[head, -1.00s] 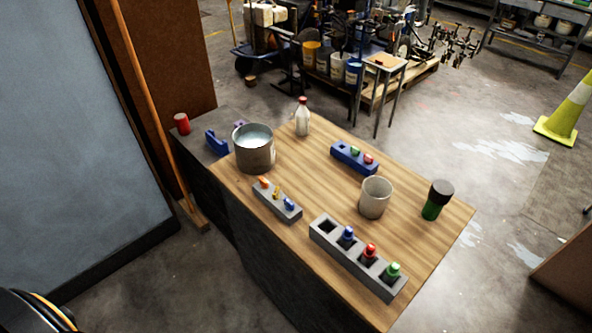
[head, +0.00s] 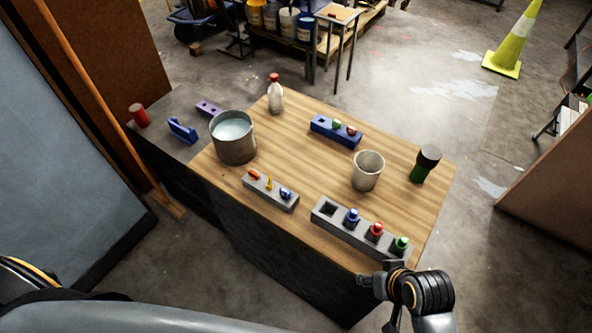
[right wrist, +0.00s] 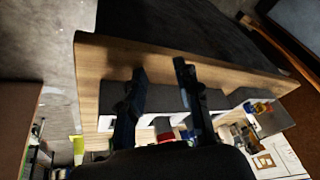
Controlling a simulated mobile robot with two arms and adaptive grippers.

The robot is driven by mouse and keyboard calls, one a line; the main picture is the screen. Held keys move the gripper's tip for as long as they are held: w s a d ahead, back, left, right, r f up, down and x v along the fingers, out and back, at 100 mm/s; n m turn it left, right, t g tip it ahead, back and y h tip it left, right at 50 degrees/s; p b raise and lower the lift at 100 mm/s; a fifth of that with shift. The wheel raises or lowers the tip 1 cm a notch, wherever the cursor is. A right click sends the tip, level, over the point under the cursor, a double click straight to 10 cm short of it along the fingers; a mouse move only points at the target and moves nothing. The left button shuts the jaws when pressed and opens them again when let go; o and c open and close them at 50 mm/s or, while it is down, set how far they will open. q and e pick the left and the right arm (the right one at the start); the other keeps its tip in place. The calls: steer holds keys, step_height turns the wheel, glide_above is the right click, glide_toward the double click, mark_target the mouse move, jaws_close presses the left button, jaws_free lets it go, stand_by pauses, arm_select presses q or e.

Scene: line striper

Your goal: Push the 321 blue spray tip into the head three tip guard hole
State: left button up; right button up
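A small grey block (head: 262,199) holds an orange, a yellow and a blue tip (head: 285,193). A longer grey block (head: 340,233) at the table's near right has a square hole (head: 329,209), empty, then a blue tip (head: 352,215), a red one and a green one. A blue block (head: 322,132) behind has one open hole and a green and a red tip. I cannot read labels to tell which blue tip is 321 or which is head three. My right gripper (head: 372,277) is at the table's near right edge; its fingers (right wrist: 157,72) are apart and empty. My left gripper is out of view.
A metal pot (head: 235,148), a grey cup (head: 367,172), a white bottle (head: 276,100) and a dark green container (head: 425,165) stand on the wooden table. A blue tool (head: 182,130) and red can (head: 138,115) are on the dark bench. The table's middle is clear.

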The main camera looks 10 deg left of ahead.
steer(key=w+a+r+n+y, duration=0.2)
steer(key=w+a, duration=0.1)
steer(key=a, duration=0.3)
steer(key=w+a+r+n+y, duration=0.1)
steer(key=w+a+r+n, duration=0.15)
steer(key=a, duration=0.45)
steer(key=n+g+h, duration=0.2)
steer(key=n, duration=0.4)
glide_toward(286, 192)
steer(key=b+x, duration=0.5)
steer(key=b, duration=0.1)
steer(key=shift+w+f, duration=0.2)
steer(key=shift+f, duration=0.15)
steer(key=shift+b+x, duration=1)
steer(key=shift+x, duration=0.7)
steer(key=shift+s+p, duration=0.1)
steer(key=shift+p, duration=0.25)
jaws_close()
